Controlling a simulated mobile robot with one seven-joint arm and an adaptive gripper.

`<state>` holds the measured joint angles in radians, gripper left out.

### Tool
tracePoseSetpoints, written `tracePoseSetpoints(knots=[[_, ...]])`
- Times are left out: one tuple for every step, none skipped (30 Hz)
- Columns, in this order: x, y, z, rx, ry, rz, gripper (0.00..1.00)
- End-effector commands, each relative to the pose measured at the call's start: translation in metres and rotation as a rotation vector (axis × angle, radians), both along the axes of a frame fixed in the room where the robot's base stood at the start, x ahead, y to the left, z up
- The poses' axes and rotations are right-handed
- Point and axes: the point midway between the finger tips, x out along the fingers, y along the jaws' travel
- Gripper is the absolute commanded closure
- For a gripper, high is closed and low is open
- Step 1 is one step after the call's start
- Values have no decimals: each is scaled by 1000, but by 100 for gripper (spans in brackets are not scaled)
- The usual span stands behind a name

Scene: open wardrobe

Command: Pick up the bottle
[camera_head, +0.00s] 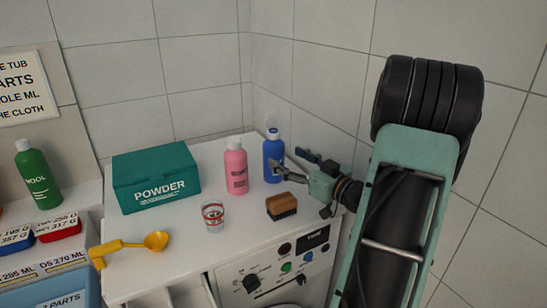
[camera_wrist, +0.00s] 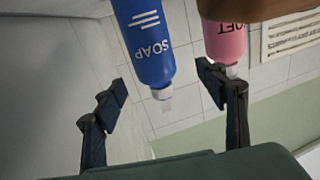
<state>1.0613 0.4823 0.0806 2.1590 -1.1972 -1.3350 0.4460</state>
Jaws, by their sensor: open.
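A blue bottle (camera_head: 273,160) with a white cap stands upright near the back right of the white machine's top. In the wrist view the blue bottle (camera_wrist: 147,40), labelled SOAP, appears upside down, between the fingers across the picture and ahead of them. My gripper (camera_head: 292,161) is open, close to the bottle's right side; one finger overlaps the bottle in the head view. The wrist view shows the gripper (camera_wrist: 162,80) with nothing held; contact cannot be told. A pink bottle (camera_head: 236,170) stands to the left of the blue one and also shows in the wrist view (camera_wrist: 225,42).
A brown brush (camera_head: 281,206) lies in front of the blue bottle. A glass cup (camera_head: 213,217), a yellow scoop (camera_head: 135,245) and a green POWDER box (camera_head: 155,178) are further left. A green bottle (camera_head: 38,172) stands at far left. Tiled walls (camera_head: 205,80) close off the back.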

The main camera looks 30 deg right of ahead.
Motion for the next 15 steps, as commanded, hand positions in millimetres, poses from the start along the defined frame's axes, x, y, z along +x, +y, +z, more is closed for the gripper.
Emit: tracePoseSetpoints(knots=[[9, 2, 2, 0, -1, 4, 34], [13, 2, 2, 0, -1, 3, 34], [17, 2, 1, 1, 0, 1, 34], [19, 3, 1, 1, 0, 1, 34], [21, 3, 1, 1, 0, 1, 34], [23, 3, 1, 1, 0, 1, 34], [25, 3, 1, 0, -1, 1, 34], [28, 3, 2, 0, -1, 1, 34], [32, 3, 2, 1, -1, 1, 34], [36, 3, 3, 1, -1, 1, 34], [40, 2, 3, 2, 0, 2, 34], [46, 1, 4, 1, -1, 2, 34], [51, 1, 4, 2, -1, 1, 34], [56, 0, 4, 2, -1, 1, 34], [62, 1, 3, 2, -1, 2, 34]])
